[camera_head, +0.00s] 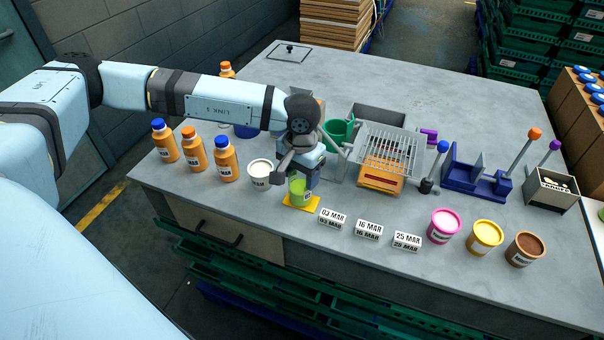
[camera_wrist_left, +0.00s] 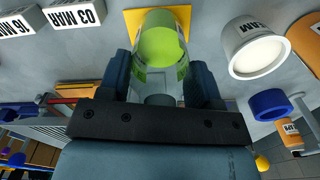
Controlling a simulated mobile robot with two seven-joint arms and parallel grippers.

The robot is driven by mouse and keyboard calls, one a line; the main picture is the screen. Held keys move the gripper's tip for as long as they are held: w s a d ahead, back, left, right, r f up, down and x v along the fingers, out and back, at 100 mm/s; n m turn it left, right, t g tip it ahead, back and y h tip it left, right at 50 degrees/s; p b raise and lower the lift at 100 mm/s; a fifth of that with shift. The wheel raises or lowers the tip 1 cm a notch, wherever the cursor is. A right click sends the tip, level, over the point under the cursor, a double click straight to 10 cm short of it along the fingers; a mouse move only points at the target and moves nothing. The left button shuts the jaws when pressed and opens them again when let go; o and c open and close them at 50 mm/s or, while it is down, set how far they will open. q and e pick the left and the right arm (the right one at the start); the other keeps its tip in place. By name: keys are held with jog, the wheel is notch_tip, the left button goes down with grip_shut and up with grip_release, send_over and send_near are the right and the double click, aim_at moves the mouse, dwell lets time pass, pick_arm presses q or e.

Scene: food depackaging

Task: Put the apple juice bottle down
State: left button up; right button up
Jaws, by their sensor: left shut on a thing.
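The apple juice bottle (camera_head: 298,191) is clear with green juice in it. It is upright over the yellow square pad (camera_head: 313,204) near the table's front edge. My left gripper (camera_head: 302,176) is shut on the bottle from behind. In the left wrist view the bottle (camera_wrist_left: 160,45) sits between the two fingers of my left gripper (camera_wrist_left: 160,78), with the yellow pad (camera_wrist_left: 133,25) under its base. I cannot tell for sure whether the base touches the pad. My right gripper is not in view.
A white cup (camera_head: 260,176) stands just left of the pad, with orange bottles (camera_head: 226,162) further left. Date blocks (camera_head: 331,219) and pink, yellow and brown tubs (camera_head: 444,226) line the front to the right. A metal rack (camera_head: 391,147) stands behind. The grey table (camera_head: 250,215) is bare in front.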

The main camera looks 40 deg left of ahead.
pick_arm(q)
jog(key=o, duration=1)
jog(key=shift+d+f, duration=0.1)
jog(key=shift+o, duration=0.2)
notch_tip(320, 180, up, 11)
jog(key=shift+r+b, duration=0.2)
jog(key=shift+b, duration=0.25)
jog(key=shift+r, duration=0.45)
